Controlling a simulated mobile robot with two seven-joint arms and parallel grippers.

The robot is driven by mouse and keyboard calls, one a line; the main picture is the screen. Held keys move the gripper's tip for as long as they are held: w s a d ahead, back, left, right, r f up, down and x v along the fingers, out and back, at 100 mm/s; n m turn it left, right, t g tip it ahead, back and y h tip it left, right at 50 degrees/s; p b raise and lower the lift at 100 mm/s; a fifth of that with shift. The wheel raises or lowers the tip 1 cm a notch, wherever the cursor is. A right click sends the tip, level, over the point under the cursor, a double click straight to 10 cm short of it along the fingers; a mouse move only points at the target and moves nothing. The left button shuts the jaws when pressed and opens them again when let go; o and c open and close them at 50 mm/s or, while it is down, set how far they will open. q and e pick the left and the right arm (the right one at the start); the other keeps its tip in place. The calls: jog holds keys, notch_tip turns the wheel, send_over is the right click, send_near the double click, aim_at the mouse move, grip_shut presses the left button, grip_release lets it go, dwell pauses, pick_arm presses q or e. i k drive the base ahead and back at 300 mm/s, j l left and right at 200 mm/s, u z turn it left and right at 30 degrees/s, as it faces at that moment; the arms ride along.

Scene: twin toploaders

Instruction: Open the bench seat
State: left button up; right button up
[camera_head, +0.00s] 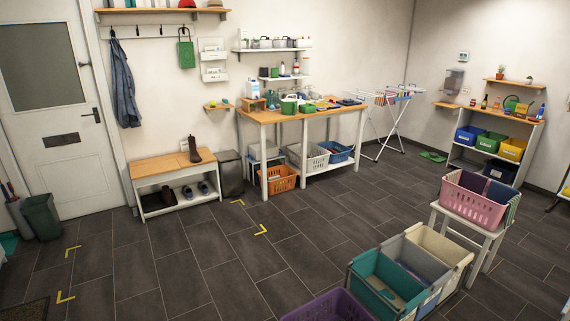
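The bench seat (160,166) is the light wooden top of a low white bench against the back wall, just right of the door. It lies flat and looks closed. A dark boot (194,150) stands on its right end. Shoes (203,188) rest on the open shelf under the seat. The bench is some way off across the floor. Neither of my grippers shows in the head view.
A dark bin (231,173) stands close to the bench's right end. A green bin (41,216) stands left by the door (50,110). The tiled floor before the bench is clear, with yellow corner marks (262,230). Laundry sorters (385,286) and a purple basket (328,306) stand in the right foreground.

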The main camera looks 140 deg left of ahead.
aim_at(144, 170)
jog(key=u, duration=5.3)
jog(key=i+u, duration=0.3)
jog(key=i, duration=4.55)
jog(key=i+z, duration=0.1)
jog(key=i, duration=0.45)
jog(key=i+j+z, duration=0.1)
jog(key=i, duration=0.4)
jog(key=i+j+z, duration=0.1)
jog(key=i, duration=0.45)
